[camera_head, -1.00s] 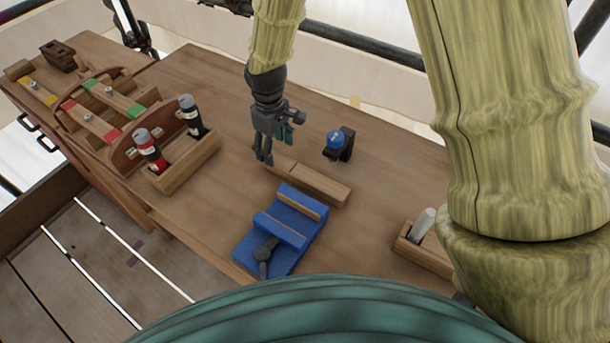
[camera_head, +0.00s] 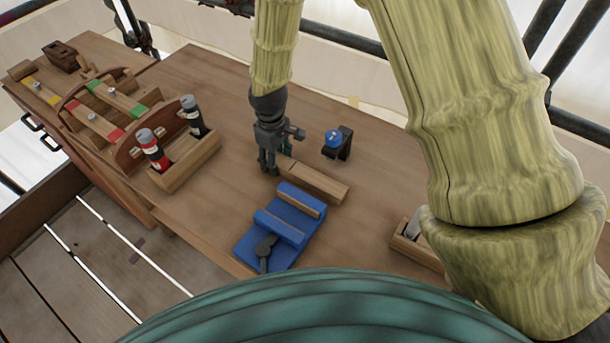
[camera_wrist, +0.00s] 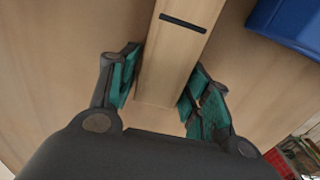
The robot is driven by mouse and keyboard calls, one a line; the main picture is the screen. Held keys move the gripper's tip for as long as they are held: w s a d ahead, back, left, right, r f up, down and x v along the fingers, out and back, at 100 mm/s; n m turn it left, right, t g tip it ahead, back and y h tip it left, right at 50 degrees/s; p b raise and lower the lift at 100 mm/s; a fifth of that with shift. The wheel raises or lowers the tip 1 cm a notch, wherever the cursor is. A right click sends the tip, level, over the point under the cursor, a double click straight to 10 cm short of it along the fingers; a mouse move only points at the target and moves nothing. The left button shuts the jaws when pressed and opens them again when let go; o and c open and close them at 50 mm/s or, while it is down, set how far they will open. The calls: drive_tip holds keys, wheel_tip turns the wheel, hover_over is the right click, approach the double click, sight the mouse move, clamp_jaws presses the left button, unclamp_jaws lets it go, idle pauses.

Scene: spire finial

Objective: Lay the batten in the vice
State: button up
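The batten (camera_head: 318,183) is a pale wooden bar with a dark line across it, lying on the bench behind the blue vice (camera_head: 281,227). In the wrist view the batten (camera_wrist: 172,55) runs between the two fingers. My gripper (camera_head: 269,171) is low at the batten's left end. In the wrist view my gripper (camera_wrist: 160,88) is open, with its teal pads on either side of the batten and gaps showing. The vice has wood-lined jaws and a dark handle at its front; its corner (camera_wrist: 290,22) shows at top right in the wrist view.
A blue round object on a black stand (camera_head: 338,142) is close behind the batten. A wooden caddy (camera_head: 187,171) with a red and a black bottle stands left. A small wooden box (camera_head: 415,246) is at right. Bare bench lies between caddy and vice.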

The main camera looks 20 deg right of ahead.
drive_tip(key=c, duration=0.7)
drive_tip(key=shift+r, duration=0.15)
